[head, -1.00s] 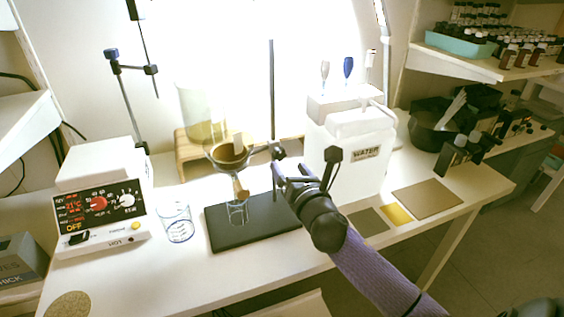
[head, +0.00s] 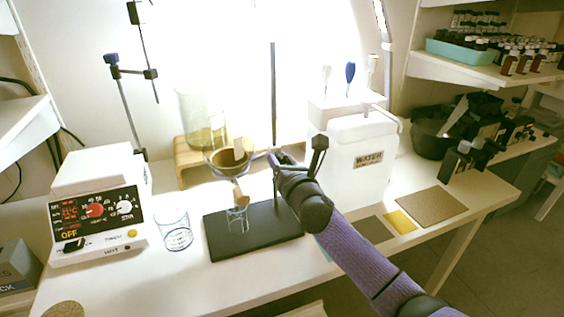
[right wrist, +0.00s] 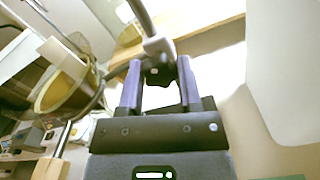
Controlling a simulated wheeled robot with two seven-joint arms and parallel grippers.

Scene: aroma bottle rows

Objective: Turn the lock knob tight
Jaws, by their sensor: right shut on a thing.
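The lock knob (right wrist: 160,70) is dark and sits between my right gripper's fingers in the right wrist view, just below a pale clamp block (right wrist: 158,45) on the stand rod (right wrist: 142,16). My right gripper (head: 275,160) is shut on the knob at the upright rod (head: 273,90) in the head view, where hand and fingers hide the knob. The ring beside the rod holds a funnel (head: 231,158), which also shows at the left in the right wrist view (right wrist: 62,92). The knob's tightness cannot be told. My left gripper is not in view.
A small glass (head: 237,220) stands below the funnel on the dark stand base (head: 265,236). A beaker (head: 174,232) and a hot plate (head: 100,212) are to the left. A white water container (head: 350,180) stands close to the right of my arm.

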